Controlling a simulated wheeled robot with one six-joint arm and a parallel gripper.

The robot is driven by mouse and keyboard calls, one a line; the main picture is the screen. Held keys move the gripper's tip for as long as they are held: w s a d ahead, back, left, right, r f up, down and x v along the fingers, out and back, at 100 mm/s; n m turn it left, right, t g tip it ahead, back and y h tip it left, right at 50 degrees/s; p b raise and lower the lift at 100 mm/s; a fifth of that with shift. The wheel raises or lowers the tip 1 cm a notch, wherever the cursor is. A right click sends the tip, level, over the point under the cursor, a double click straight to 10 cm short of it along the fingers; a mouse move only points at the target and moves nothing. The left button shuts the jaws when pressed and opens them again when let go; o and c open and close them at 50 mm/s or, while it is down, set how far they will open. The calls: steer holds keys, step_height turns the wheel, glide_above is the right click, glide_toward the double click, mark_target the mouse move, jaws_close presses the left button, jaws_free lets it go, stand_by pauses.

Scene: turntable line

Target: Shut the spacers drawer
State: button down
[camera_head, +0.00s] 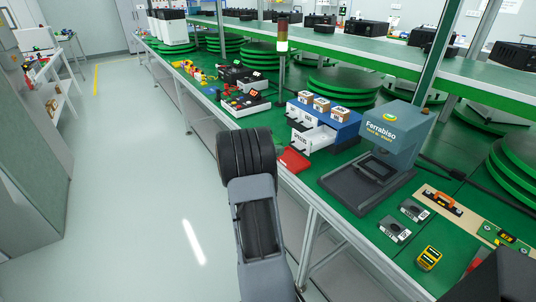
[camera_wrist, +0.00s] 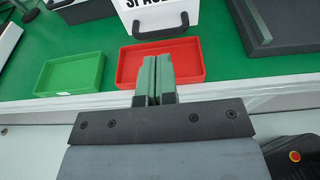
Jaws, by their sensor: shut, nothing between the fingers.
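The spacers drawer (camera_head: 298,141) is a white drawer low in a blue cabinet (camera_head: 345,131). It is pulled out, with its open inside showing. In the wrist view its white front (camera_wrist: 178,14), part of its label and a dark handle are at the top edge. My gripper (camera_wrist: 155,62) is shut and empty. In the wrist view its green fingers overlap a red tray (camera_wrist: 190,70) and point toward the drawer front, apart from it. In the head view my arm hides the gripper.
A green tray (camera_wrist: 70,74) lies left of the red tray. Several small boxes stand on the cabinet. A blue-grey Ferrabiso machine (camera_head: 395,130) stands to its right, and black-and-white devices (camera_head: 245,103) lie farther left. The floor (camera_head: 130,200) left of the bench is clear.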

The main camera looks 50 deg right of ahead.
mark_target(293, 147)
steer(key=shift+x, duration=2.6)
steer(key=shift+d, duration=0.1)
